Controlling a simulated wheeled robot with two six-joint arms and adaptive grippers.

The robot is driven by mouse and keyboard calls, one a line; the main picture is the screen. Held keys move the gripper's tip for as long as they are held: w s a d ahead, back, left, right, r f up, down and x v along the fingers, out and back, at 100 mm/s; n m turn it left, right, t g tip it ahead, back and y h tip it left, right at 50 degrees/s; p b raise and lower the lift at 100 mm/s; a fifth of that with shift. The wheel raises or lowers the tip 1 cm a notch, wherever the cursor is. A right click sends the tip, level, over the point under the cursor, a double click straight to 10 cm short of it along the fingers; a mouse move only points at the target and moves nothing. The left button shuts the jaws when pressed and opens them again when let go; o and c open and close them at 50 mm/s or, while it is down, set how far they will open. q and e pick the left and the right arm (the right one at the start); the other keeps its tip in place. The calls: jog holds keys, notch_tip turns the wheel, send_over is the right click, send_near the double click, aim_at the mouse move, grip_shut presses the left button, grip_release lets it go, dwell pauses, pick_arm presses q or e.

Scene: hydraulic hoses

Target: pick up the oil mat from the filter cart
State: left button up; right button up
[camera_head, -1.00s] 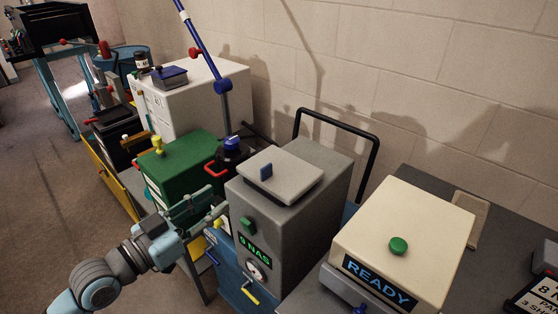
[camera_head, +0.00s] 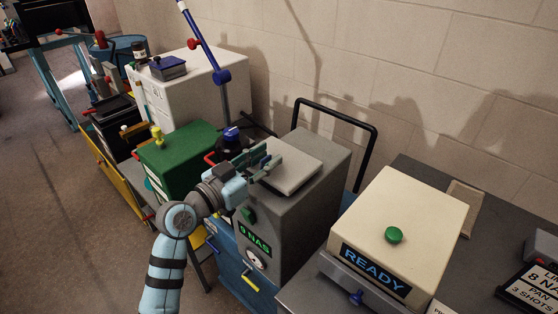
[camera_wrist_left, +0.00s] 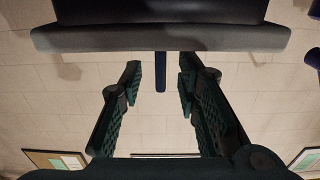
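The oil mat (camera_head: 297,172) is a light grey flat pad. It lies on top of the grey filter cart (camera_head: 310,215), whose display reads "9 NAS". In the left wrist view the mat (camera_wrist_left: 160,39) is a grey slab across the top, with its blue tab (camera_wrist_left: 160,72) pointing down in the picture. My left gripper (camera_head: 264,160) is at the mat's left side, in front of part of it. In the left wrist view the gripper (camera_wrist_left: 158,80) is open, with the tab between its fingers in the picture; I see no contact. My right gripper is not in view.
A cream box (camera_head: 405,230) with a green knob and a "READY" sign stands to the right. A black handle (camera_head: 370,150) rises behind the cart. A green box (camera_head: 180,155) and a white cabinet (camera_head: 185,95) stand to the left. The wall is behind.

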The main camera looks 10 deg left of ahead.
pick_arm(q)
jog(key=shift+a, duration=0.1)
grip_shut()
